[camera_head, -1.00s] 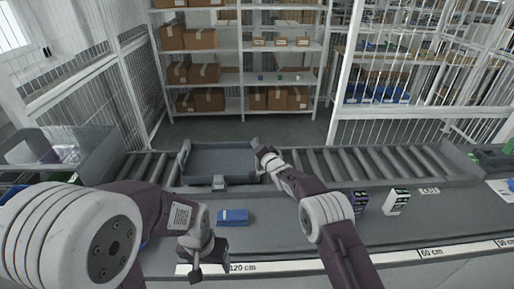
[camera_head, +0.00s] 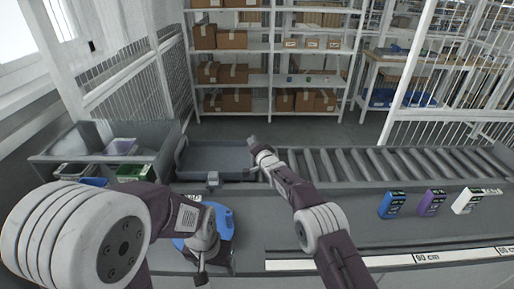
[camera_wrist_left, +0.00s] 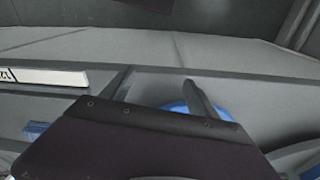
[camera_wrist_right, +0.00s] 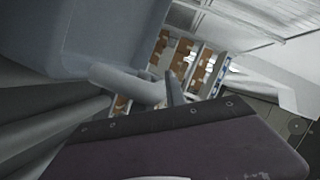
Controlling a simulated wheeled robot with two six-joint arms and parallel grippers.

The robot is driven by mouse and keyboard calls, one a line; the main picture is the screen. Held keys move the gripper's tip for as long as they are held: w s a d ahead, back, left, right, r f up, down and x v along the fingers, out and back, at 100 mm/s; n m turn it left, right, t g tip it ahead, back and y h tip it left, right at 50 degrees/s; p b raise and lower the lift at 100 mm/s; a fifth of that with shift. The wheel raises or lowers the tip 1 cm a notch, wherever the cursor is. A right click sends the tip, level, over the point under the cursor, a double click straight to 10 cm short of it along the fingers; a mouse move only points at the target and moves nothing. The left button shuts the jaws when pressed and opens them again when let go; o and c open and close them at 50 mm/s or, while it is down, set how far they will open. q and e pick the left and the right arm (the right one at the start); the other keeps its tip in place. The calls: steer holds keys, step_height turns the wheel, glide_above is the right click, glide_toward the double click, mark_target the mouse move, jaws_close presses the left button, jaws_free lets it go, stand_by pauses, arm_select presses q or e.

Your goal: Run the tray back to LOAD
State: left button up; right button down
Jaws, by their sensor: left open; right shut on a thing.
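The grey tray (camera_head: 217,172) sits at the left end of the roller conveyor and looks empty. My right gripper (camera_head: 254,146) is shut on the tray's right-hand rim. In the right wrist view, the tray (camera_wrist_right: 110,35) fills the upper left, and a rounded grey bar runs to the fingers (camera_wrist_right: 165,92). My left gripper (camera_head: 202,268) is open and empty, low over the counter in front of the tray. Its fingers also show in the left wrist view (camera_wrist_left: 158,90). No readable LOAD mark shows.
A grey bin (camera_head: 60,158) with several items stands left of the tray, close to it. Bare rollers (camera_head: 380,165) run right. A blue object (camera_head: 222,222) lies beside my left arm.

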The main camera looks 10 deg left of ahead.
arm_select(q)
steer(key=shift+s+a+f, duration=0.1)
steer(key=shift+s+a, duration=0.05)
steer(key=shift+a, duration=0.15)
arm_select(e)
steer(key=shift+s+a+r, duration=0.15)
steer(key=shift+a, duration=0.45)
steer(key=c, duration=1.4)
jaws_free()
steer(key=shift+a, duration=0.1)
arm_select(q)
steer(key=shift+a, duration=0.15)
arm_select(e)
steer(key=shift+o, duration=0.2)
steer(key=shift+a, duration=0.1)
